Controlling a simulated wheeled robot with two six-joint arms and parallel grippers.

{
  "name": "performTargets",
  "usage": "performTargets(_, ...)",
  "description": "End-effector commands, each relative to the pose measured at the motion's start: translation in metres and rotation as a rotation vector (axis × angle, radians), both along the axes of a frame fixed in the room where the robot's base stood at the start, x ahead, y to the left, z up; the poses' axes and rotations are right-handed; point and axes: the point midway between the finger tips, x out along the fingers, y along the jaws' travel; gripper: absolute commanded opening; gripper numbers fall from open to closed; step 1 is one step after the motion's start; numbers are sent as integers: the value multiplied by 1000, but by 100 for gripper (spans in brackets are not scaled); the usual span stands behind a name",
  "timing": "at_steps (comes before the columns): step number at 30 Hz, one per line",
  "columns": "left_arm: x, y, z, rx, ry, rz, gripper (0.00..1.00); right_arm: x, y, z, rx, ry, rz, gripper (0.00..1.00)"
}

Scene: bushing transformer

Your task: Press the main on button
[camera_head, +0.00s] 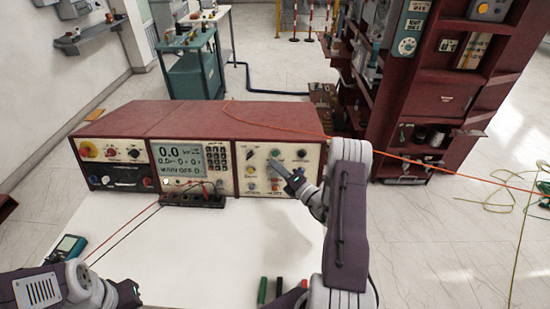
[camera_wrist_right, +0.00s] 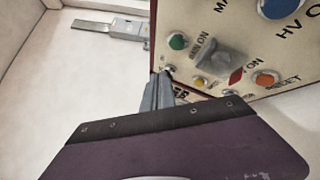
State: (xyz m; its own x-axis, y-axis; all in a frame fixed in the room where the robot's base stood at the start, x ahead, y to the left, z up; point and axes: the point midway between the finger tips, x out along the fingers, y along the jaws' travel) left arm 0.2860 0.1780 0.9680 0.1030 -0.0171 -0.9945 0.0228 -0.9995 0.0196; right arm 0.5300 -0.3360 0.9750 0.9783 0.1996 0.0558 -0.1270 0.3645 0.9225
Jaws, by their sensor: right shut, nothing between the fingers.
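The control panel (camera_head: 279,169) is a cream face at the right end of a dark red console, with several coloured buttons and knobs. In the right wrist view the panel (camera_wrist_right: 225,32) is tilted. A "MAIN ON" label lies between a green button (camera_wrist_right: 177,41) and a grey block-like part (camera_wrist_right: 208,57). My right gripper (camera_head: 276,167) is shut and empty in front of the panel. Its tips (camera_wrist_right: 164,76) are close below the green button, beside a small silver part; contact cannot be told. My left arm's dark end (camera_head: 126,293) is low at the left; its fingers cannot be made out.
A meter display (camera_head: 181,159) and an emergency-stop knob (camera_head: 88,149) are farther left on the console. A terminal strip (camera_head: 192,195) with cables stands before it. The white tabletop (camera_head: 215,250) is mostly clear. A red shelf (camera_head: 425,100) stands behind right, with an orange cable across.

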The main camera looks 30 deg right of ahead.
Motion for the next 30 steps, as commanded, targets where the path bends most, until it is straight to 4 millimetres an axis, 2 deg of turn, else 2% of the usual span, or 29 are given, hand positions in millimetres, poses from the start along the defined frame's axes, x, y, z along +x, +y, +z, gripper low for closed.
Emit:
performTargets(3, 0, 0, -11, 0, 0, 0, 0, 13, -8, -7, -3, -2, -1, 0)
performTargets(10, 0, 0, -18, 0, 0, 0, 0, 28, -17, -8, -2, -2, -1, 0)
performTargets(30, 0, 0, -18, 0, 0, 0, 0, 30, -19, -8, 0, 0, -1, 0)
